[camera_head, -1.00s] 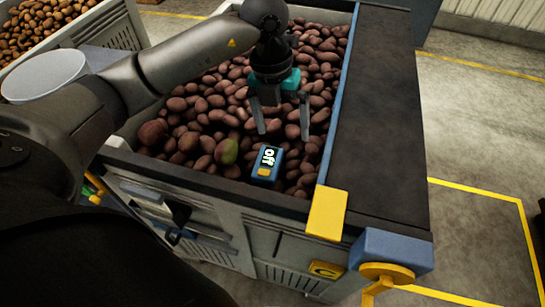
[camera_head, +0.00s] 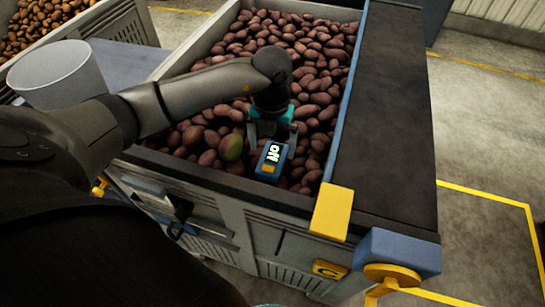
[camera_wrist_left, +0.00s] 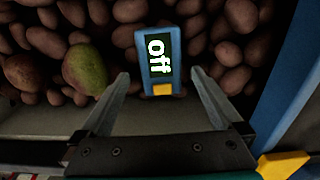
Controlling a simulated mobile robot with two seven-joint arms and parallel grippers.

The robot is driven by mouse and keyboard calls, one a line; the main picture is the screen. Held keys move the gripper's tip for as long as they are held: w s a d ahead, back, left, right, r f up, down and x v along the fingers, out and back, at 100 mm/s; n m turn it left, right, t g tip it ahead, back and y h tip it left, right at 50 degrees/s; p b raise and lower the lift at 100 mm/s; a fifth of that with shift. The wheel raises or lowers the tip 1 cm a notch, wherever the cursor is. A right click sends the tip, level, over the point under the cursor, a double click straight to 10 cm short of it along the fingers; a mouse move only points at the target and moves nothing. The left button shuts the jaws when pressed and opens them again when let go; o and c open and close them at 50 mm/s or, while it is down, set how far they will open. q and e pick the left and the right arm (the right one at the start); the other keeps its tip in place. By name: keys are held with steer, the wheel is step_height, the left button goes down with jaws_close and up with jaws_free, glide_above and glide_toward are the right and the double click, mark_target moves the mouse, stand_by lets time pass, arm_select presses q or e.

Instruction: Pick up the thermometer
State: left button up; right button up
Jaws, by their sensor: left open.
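The thermometer (camera_head: 272,157) is a small blue handheld box with a lit display and a yellow button. It lies on the potatoes near the crate's front wall. It also shows in the left wrist view (camera_wrist_left: 148,72), where its display reads "off"; in the head view the lettering looks different. My left gripper (camera_head: 273,143) is open just over the thermometer. In the left wrist view its two fingers (camera_wrist_left: 160,80) stand on either side of the thermometer's lower end, with gaps at both sides.
A greenish potato (camera_head: 231,147) lies left of the thermometer. The crate's front rim (camera_head: 225,182) is close in front, and a blue rail (camera_head: 345,100) with a dark belt (camera_head: 395,110) runs along the right. A white bucket (camera_head: 60,75) stands at the left.

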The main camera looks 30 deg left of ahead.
mark_target(272, 157)
arm_select(q)
step_height(272, 157, down, 4)
steer(key=shift+r, duration=0.15)
steer(key=c, duration=1.4)
